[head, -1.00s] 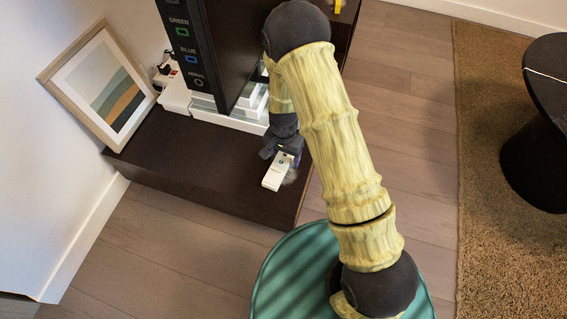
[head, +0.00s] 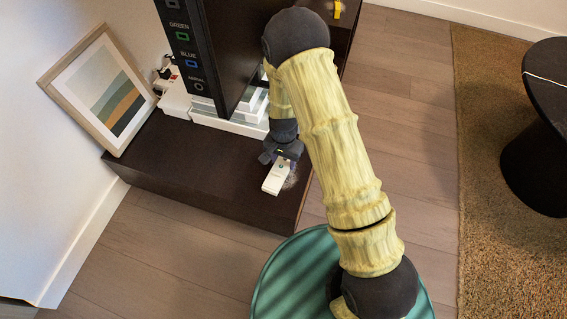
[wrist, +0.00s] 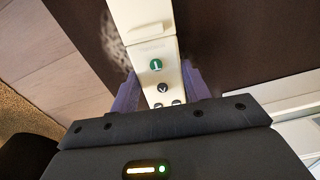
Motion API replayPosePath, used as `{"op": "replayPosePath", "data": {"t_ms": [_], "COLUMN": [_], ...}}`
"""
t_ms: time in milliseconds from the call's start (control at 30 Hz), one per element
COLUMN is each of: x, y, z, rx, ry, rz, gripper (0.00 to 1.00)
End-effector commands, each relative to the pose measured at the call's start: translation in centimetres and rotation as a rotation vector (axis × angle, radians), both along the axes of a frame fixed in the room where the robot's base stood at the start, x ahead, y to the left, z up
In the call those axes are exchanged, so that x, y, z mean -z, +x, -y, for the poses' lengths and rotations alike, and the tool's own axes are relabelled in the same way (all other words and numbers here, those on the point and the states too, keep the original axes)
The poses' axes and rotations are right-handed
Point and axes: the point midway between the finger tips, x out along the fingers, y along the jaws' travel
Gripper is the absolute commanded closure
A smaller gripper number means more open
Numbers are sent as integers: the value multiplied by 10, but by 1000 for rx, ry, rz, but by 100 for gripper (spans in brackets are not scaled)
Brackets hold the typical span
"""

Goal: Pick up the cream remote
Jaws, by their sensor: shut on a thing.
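The cream remote (head: 275,178) is at the front right part of the dark cabinet top, with its near end pointing toward the cabinet's front edge. My gripper (head: 287,160) is above its far end, jaws shut on it. In the wrist view the remote (wrist: 148,35) runs between the two purple fingers of my gripper (wrist: 164,92), one on each side. A green button and dark buttons show near the fingers. I cannot tell whether the remote is resting on the cabinet or just above it.
The dark cabinet (head: 190,170) also bears a leaning framed picture (head: 100,88), a tall dark panel (head: 235,50) and white boxes (head: 235,122) behind my gripper. A greyish fuzzy patch (head: 292,179) lies beside the remote. Wood floor and a black round table (head: 545,110) are to the right.

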Motion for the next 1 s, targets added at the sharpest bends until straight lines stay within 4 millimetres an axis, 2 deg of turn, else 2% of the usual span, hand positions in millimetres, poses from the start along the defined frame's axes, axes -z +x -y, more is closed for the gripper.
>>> {"op": "replayPosePath", "data": {"t_ms": [167,267,600,733,833,1000], "x": [-3,-12,-74,-93,-100,-101], "y": [0,0,1,0,0,0], "z": [0,0,-1,0,0,0], "rx": [0,0,-1,-1,0,0], "ry": [0,0,1,0,0,0], "rz": [1,1,3,1,1,0], "gripper": [79,79,79,79,79,79]}}
